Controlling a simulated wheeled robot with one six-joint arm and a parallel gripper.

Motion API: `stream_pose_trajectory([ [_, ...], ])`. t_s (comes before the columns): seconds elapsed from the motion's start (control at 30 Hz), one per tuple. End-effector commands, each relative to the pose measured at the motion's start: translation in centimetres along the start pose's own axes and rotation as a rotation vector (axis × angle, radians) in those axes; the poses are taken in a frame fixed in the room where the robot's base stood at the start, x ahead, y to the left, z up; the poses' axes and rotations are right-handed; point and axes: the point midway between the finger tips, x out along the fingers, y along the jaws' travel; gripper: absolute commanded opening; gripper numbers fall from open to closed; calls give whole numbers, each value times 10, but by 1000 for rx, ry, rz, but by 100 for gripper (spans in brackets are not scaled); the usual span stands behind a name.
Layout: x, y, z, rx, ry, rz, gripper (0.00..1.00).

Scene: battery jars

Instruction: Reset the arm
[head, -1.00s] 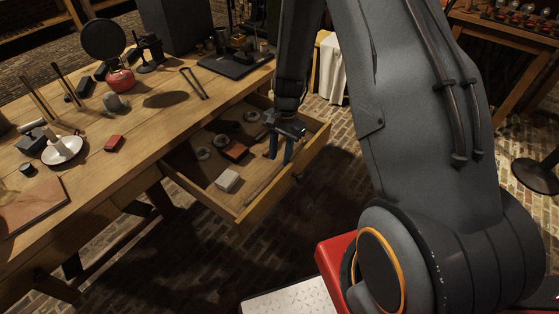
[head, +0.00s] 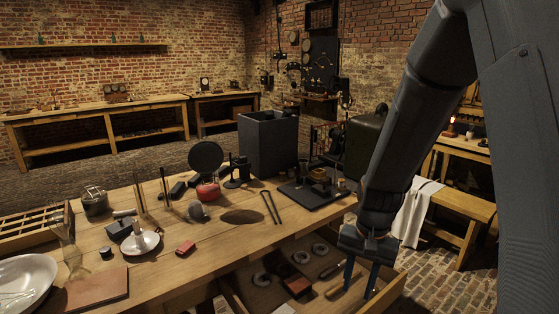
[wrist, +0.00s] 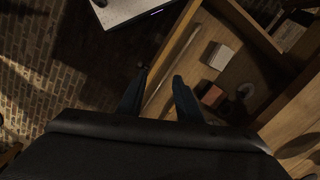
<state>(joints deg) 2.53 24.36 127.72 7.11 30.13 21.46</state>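My gripper (head: 360,282) hangs over the open drawer (head: 394,290) at the front right of the workbench. Its two dark blue fingers point down and stand apart, with nothing seen between them. In the wrist view my gripper (wrist: 157,88) is also open, with the drawer floor behind one finger and the drawer edge near the other. A long wooden stick (wrist: 178,55), a pale block (wrist: 221,57) and a brown block (wrist: 211,95) lie in the drawer, apart from the fingers.
The bench top holds a tall grey box (head: 268,145), a red burner (head: 207,191), a white dish (head: 141,243) and a dark board (head: 312,197). A side table with a white cloth (head: 414,212) stands to the right. Brick floor lies beyond the drawer.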

Motion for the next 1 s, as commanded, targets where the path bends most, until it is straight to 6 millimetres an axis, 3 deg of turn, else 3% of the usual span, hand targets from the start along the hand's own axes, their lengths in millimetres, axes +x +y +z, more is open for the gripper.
stream_pose_trajectory([
  [0.03,-14,5,14,-66,17,1,33],
  [0.2,-44,26,59,-296,58,17,33],
  [0.4,-61,45,94,-477,90,33,33],
  [0.6,-63,51,105,-536,97,41,33],
  [1.0,-63,51,105,-534,96,40,33],
])
